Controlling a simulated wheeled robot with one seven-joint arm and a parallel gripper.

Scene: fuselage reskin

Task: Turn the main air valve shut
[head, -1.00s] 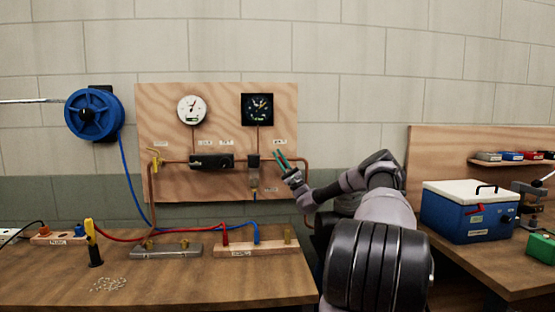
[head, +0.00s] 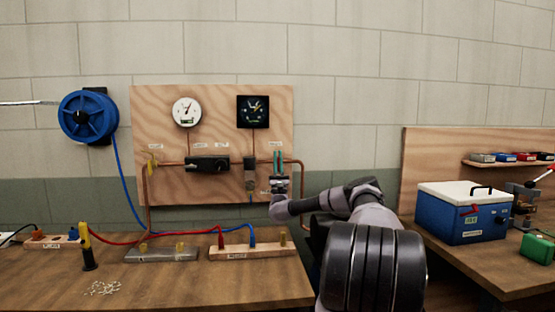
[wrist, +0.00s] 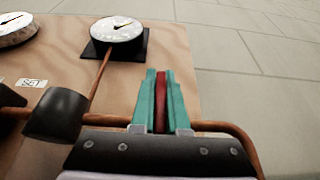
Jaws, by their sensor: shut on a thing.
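A plywood panel (head: 165,190) on the wall carries a copper pipe run. A red handle (wrist: 160,105) shows in the wrist view, upright between my teal fingers at the panel's right part; I take it to be the main air valve's handle. My gripper (head: 278,156) is shut on it, and it also shows in the wrist view (wrist: 160,78). The fingers point up. The valve body is hidden behind the gripper, and its label cannot be read.
A dark cylindrical fitting (wrist: 58,115) sits left of my gripper. A white gauge (head: 187,112) and a black-framed gauge (head: 253,111) are above. A yellow-handled valve (head: 152,160) is at the pipe's left. The bench (head: 190,287) below holds hoses and manifolds.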

